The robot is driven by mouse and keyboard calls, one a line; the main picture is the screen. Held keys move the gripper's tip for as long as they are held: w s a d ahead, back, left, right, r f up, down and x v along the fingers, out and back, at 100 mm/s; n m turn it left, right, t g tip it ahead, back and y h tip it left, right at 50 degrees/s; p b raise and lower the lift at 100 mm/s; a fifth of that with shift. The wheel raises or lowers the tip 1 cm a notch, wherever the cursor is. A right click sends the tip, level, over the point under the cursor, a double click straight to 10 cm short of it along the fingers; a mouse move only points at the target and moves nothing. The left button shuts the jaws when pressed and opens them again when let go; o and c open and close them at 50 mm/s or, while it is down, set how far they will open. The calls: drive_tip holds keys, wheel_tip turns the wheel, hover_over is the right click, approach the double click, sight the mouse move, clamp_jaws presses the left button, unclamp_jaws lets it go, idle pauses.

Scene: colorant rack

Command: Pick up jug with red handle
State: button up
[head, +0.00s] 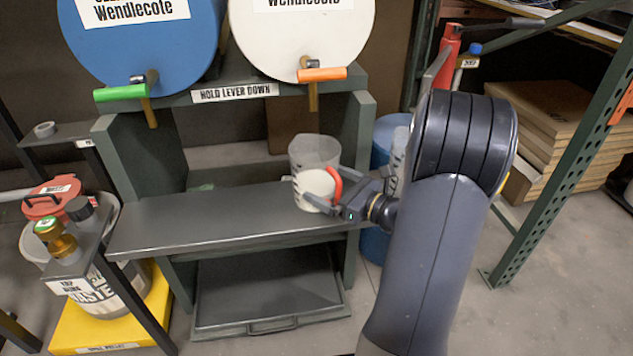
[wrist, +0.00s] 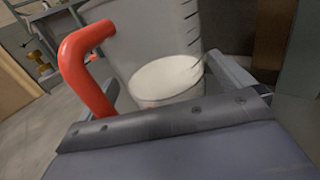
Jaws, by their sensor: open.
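The jug (head: 311,158) is clear with a red handle (head: 335,186) on its right side and white contents in it. It stands upright on the grey shelf (head: 160,225), below the white drum. My gripper (head: 338,208) is open at the jug's lower right, close to the handle. In the wrist view the jug (wrist: 160,45) fills the upper middle, with its red handle (wrist: 78,60) at the left. One finger shows beside the jug on the right and part of the other behind the handle. Whether the fingers touch the jug is unclear.
A blue drum (head: 145,45) with a green lever and a white drum (head: 300,35) with an orange lever (head: 322,74) hang above the shelf. A waste container (head: 120,290) stands at left. A green rack post (head: 560,150) is at right. The shelf's left part is clear.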

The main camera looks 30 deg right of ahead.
drive_tip(key=shift+c, duration=0.2)
drive_tip(key=c, duration=0.9)
drive_tip(key=shift+r, duration=0.2)
